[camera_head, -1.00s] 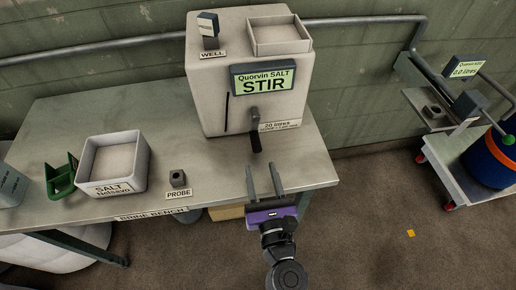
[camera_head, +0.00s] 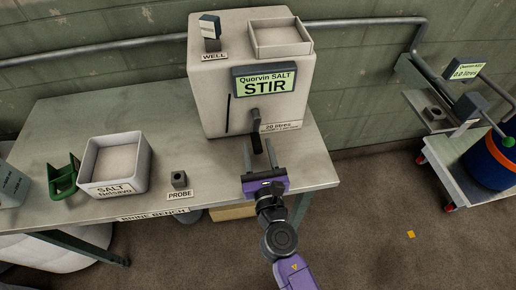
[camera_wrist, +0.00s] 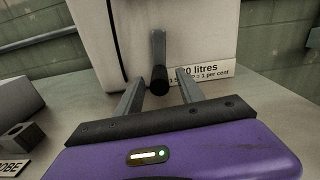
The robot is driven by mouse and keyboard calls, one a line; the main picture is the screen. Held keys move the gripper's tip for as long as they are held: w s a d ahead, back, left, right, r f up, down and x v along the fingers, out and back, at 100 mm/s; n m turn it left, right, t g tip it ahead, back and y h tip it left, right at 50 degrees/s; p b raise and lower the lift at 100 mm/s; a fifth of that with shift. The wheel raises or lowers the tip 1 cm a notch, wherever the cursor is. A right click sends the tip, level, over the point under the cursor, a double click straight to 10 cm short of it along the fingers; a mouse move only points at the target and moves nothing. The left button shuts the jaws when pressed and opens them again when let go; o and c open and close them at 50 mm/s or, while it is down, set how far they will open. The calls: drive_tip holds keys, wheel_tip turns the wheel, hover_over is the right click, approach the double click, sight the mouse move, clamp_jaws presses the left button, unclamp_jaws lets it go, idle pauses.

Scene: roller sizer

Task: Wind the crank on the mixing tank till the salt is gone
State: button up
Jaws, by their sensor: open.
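The mixing tank (camera_head: 215,100) is a pale box on the bench, with a screen (camera_head: 264,80) reading "Quorvin SALT STIR". Its crank (camera_head: 254,116) is on the front face, with a grey arm and a dark handle pointing down. In the wrist view the crank handle (camera_wrist: 160,80) lies between my finger tips, with a gap on each side. My gripper (camera_head: 259,153) is open in front of the tank, and its fingers reach toward the handle. It also shows in the wrist view (camera_wrist: 158,90). The inside of the tank and its salt are hidden.
A salt tray (camera_head: 120,185), a green scoop (camera_head: 63,178) and a probe block (camera_head: 179,179) stand on the bench (camera_head: 75,120) to the left. A cart (camera_head: 480,190) with a blue and orange drum (camera_head: 495,160) is at right.

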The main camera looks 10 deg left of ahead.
clamp_jaws()
drive_tip(key=shift+a, duration=0.1)
